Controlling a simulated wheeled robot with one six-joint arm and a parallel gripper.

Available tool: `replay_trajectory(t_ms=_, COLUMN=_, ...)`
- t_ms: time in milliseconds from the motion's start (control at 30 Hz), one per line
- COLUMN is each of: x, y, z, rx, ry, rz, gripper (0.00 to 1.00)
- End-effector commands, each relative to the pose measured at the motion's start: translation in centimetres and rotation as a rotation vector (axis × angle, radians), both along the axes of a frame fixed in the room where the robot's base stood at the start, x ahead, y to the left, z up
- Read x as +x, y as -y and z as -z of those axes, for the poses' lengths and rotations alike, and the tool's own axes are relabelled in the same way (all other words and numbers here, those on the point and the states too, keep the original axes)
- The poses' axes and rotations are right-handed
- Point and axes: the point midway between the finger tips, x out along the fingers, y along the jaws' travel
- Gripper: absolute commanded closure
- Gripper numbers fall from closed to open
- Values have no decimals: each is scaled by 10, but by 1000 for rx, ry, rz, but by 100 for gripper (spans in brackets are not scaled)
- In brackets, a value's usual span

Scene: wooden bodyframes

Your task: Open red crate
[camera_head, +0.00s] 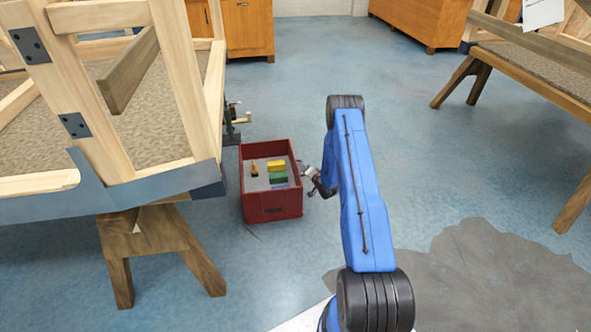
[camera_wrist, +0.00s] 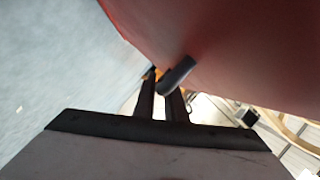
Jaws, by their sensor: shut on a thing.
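The red crate (camera_head: 272,211) stands on the blue floor beside the wooden frame. Its top shows a grey inside with several small coloured things in it. In the wrist view, the crate's red wall (camera_wrist: 235,45) fills the upper right. A short dark grey rounded handle (camera_wrist: 181,70) sticks out from it. My gripper's two dark fingers (camera_wrist: 163,86) are closed around this handle. The exact contact at the fingertips is partly hidden by the handle.
A wooden frame (camera_head: 180,75) on a trestle (camera_head: 155,245) stands close on the crate's left. Yellow (camera_head: 276,165) and green (camera_head: 278,178) blocks lie in the crate. Another wooden bench (camera_head: 540,75) is at the right.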

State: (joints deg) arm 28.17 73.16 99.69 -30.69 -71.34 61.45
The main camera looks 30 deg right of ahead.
Motion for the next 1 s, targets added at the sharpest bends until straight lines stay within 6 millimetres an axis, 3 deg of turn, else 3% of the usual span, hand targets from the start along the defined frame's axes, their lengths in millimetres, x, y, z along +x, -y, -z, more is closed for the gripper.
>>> replay_trajectory(t_ms=467, x=-3, y=7, z=1, rx=1, ry=-2, rz=1, gripper=100)
replay_trajectory(t_ms=500, x=-3, y=7, z=1, rx=1, ry=-2, rz=1, gripper=87)
replay_trajectory(t_ms=533, x=-3, y=7, z=1, rx=1, ry=-2, rz=1, gripper=82)
replay_trajectory(t_ms=867, x=-3, y=6, z=0, rx=0, ry=-1, rz=1, gripper=82)
replay_trajectory(t_ms=1000, x=-14, y=7, z=-3, rx=0, ry=0, rz=1, gripper=82)
